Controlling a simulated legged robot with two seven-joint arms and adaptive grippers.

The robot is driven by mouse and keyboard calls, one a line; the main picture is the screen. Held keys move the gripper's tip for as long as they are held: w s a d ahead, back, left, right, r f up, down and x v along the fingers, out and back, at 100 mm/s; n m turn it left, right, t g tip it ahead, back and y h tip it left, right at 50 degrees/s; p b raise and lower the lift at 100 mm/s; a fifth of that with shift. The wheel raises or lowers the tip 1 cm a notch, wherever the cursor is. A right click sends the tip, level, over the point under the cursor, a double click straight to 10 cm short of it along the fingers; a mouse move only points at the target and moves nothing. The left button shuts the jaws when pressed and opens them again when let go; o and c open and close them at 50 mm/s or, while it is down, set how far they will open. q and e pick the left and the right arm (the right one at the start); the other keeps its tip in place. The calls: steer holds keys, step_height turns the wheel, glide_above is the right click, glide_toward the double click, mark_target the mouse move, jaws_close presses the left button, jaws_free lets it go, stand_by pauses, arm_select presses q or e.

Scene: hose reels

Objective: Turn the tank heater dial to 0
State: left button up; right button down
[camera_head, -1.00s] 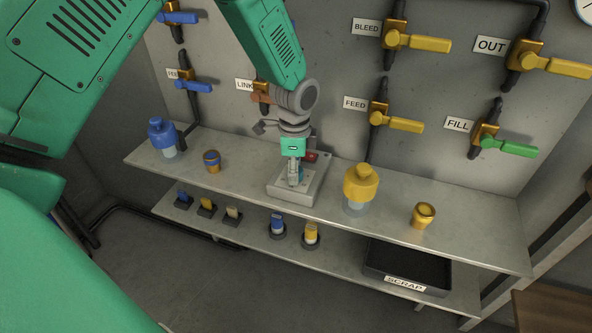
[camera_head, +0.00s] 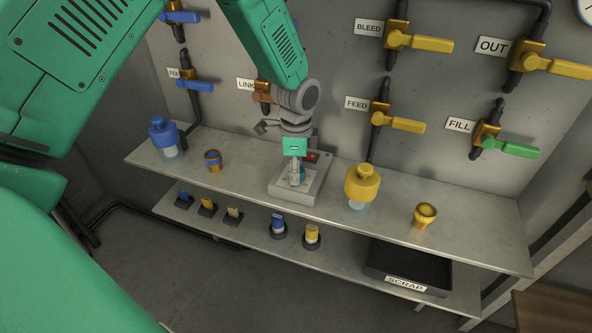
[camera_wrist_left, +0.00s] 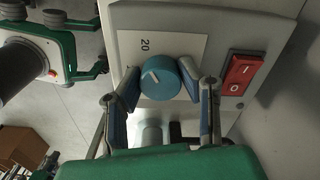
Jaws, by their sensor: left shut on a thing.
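The tank heater dial (camera_wrist_left: 160,78) is a round blue knob on a light grey box (camera_wrist_left: 209,20) with a white scale plate (camera_wrist_left: 187,43). Other scale numbers are hidden or out of view. My left gripper (camera_head: 296,183) reaches down to the box on the upper shelf. In the left wrist view its fingers (camera_wrist_left: 160,82) are shut on the dial, one on each side. My right gripper (camera_wrist_left: 98,46) shows at the left of that view, fingers apart and empty.
A red rocker switch (camera_wrist_left: 240,73) sits beside the dial. On the upper shelf (camera_head: 240,165) are a blue bottle (camera_head: 162,134), a yellow bottle (camera_head: 362,186) and small cups. Valves with handles line the wall behind. A black scrap tray (camera_head: 405,262) is on the lower shelf.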

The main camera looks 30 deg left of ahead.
arm_select(q)
steer(key=shift+d+f, duration=0.1)
steer(key=shift+f, duration=0.05)
steer(key=o, duration=1.1)
steer(key=shift+o, duration=0.2)
steer(key=shift+w, duration=0.1)
step_height(320, 180, up, 12)
